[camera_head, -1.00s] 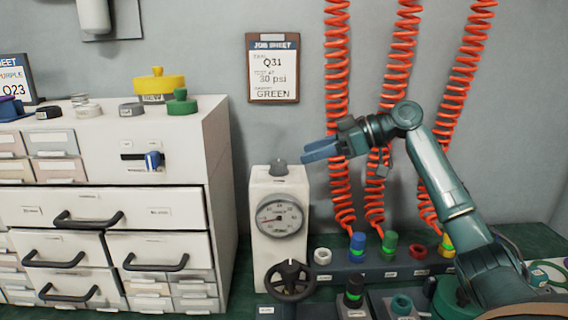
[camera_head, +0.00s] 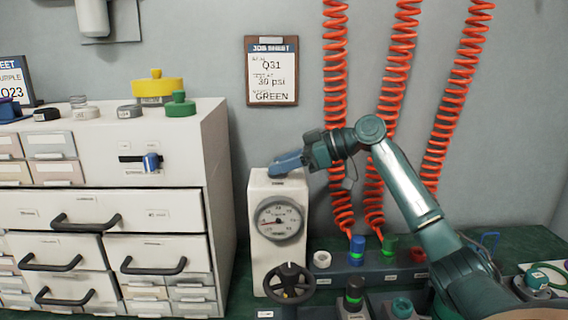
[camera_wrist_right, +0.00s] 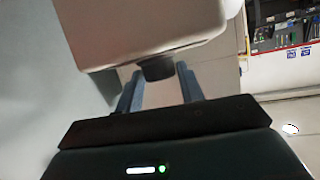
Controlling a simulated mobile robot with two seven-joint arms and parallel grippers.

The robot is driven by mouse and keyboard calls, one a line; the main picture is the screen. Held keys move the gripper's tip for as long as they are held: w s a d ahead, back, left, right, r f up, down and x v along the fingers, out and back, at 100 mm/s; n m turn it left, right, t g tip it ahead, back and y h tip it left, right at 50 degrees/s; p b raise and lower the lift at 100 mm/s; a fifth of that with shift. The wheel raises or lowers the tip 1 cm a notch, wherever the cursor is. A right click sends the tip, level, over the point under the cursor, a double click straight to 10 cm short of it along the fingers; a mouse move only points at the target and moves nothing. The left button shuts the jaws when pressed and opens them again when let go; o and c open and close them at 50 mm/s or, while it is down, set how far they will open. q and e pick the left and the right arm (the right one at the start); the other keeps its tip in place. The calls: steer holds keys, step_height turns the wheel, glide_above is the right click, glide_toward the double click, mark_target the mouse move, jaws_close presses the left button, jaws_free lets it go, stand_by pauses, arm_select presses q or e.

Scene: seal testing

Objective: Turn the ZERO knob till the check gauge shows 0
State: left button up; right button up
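The check gauge (camera_head: 280,220) is a round white dial on the front of a white box (camera_head: 262,262). Its needle points left; the exact reading is too small to tell. The ZERO knob on top of the box is hidden by my right gripper (camera_head: 287,163) in the head view. In the right wrist view the dark knob (camera_wrist_right: 157,69) shows at the box's face, between the tips of the right gripper (camera_wrist_right: 160,80). The two blue fingers stand apart, one on each side of it, with gaps visible. My left gripper is not in view.
A black handwheel (camera_head: 289,284) stands in front of the box. A dark rack (camera_head: 340,272) with colored fittings is to its right, below hanging orange coiled hoses (camera_head: 336,120). A white drawer cabinet (camera_head: 215,150) stands at left. A job sheet (camera_head: 272,72) hangs behind.

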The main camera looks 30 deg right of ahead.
steer(key=c, duration=0.6)
steer(key=shift+o, duration=0.2)
steer(key=shift+s+m+t+h, duration=0.1)
steer(key=shift+m+t+h, duration=0.2)
steer(key=shift+m, duration=0.1)
steer(key=shift+a+m+t+h+p, duration=0.1)
steer(key=shift+m+t+h+p, duration=0.4)
steer(key=shift+m+h, duration=0.1)
steer(key=shift+s+r+m+h, duration=0.1)
steer(key=shift+m+h, duration=0.2)
steer(key=shift+a+m+t+h+p, duration=0.15)
steer(key=shift+m+t+h+p, duration=0.5)
steer(key=shift+p, duration=0.2)
steer(key=shift+m+h+p, duration=0.25)
steer(key=shift+m+p, duration=0.1)
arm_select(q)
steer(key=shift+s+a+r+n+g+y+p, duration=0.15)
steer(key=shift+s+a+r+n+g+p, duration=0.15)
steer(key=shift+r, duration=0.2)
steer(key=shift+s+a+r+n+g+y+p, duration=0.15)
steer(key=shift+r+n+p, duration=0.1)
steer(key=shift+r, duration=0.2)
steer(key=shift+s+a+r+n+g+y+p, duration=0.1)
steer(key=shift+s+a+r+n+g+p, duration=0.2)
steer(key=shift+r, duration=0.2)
arm_select(e)
steer(key=shift+m+t+h, duration=0.45)
steer(key=shift+m+h, duration=0.25)
steer(key=shift+h, duration=0.1)
